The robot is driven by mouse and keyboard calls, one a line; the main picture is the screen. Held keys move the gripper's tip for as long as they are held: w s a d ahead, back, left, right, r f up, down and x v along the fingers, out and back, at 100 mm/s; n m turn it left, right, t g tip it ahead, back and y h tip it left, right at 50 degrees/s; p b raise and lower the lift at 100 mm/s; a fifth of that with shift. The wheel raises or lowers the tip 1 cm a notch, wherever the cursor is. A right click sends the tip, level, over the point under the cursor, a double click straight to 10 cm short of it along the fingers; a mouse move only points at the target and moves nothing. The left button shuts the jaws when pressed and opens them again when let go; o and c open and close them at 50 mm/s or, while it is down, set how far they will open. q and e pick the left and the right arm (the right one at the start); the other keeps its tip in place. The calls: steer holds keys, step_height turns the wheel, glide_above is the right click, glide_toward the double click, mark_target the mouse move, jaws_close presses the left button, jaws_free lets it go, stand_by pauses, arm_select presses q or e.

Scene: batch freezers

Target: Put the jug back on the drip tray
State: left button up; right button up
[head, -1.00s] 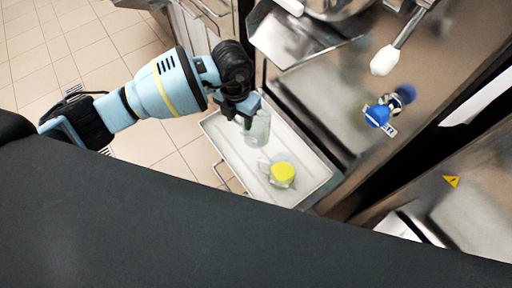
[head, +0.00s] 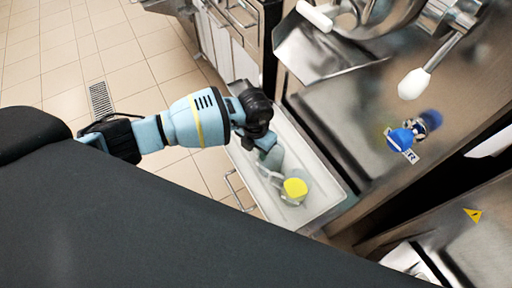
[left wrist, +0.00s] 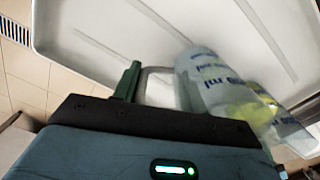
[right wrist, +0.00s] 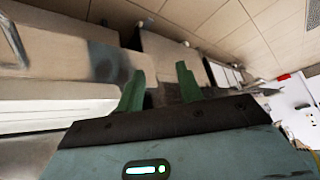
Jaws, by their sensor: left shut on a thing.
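My left gripper (head: 266,143) is shut on a clear jug (head: 274,159) over the tray. In the left wrist view the jug (left wrist: 206,72) with blue print lies at the right finger, partly hiding it. I cannot tell whether its base touches the tray. My right gripper (right wrist: 160,85) is open and empty.
Tiled floor (head: 60,60) is free on the left. A wire handle (head: 238,190) is at the tray's left side.

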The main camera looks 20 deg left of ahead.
arm_select(q)
steer(key=o, duration=1.2)
steer(key=shift+o, duration=0.2)
step_height(320, 180, up, 12)
steer(key=shift+r+p, duration=0.1)
steer(key=shift+p, duration=0.55)
